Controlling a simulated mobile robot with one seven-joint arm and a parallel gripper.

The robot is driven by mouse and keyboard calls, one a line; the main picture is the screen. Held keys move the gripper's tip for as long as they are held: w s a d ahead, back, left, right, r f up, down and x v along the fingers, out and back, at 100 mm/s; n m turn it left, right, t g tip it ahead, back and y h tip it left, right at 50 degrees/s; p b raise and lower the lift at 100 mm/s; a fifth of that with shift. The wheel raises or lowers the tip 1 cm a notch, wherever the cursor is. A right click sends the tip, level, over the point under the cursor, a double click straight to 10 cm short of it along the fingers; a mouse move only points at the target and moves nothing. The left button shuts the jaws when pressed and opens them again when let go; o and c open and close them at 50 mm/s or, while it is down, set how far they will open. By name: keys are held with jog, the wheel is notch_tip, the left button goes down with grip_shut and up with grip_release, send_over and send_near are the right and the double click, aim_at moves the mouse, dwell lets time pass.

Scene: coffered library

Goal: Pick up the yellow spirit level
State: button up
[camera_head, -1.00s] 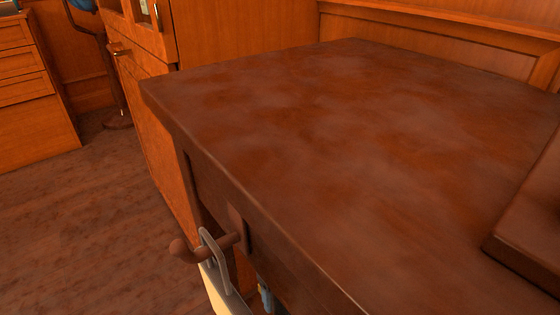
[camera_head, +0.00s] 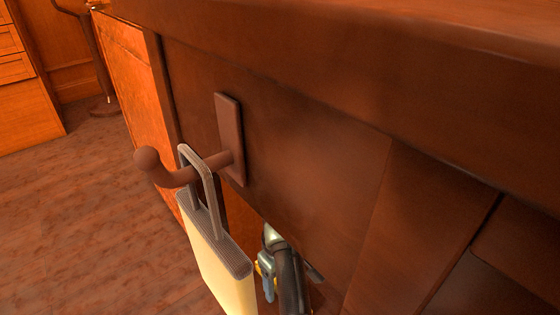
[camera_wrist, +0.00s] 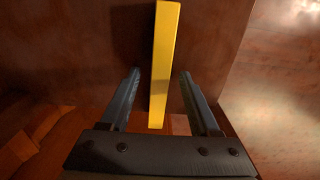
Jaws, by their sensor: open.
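The yellow spirit level (camera_head: 218,262) hangs from a brown hook (camera_head: 182,177) on the side of the dark wooden table. It has a grey end cap with a grey loop (camera_head: 203,180) over the hook, and its lower end is cut off by the frame. In the wrist view the yellow spirit level (camera_wrist: 163,55) is a narrow upright bar. My gripper (camera_wrist: 160,74) is open, with one finger on each side of the bar in the picture and gaps on both sides. I cannot tell how deep the bar lies between the fingers.
The dark table (camera_head: 400,45) overhangs the hook, with its side panel right behind. Metallic and black parts, probably of my arm, show partly just right of the level. The wooden floor (camera_head: 100,220) at left is clear. Drawers (camera_head: 25,75) stand farther back.

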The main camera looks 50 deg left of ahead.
jog(key=shift+f, duration=0.3)
grip_shut()
jog(key=shift+r, duration=0.2)
dwell(0.4)
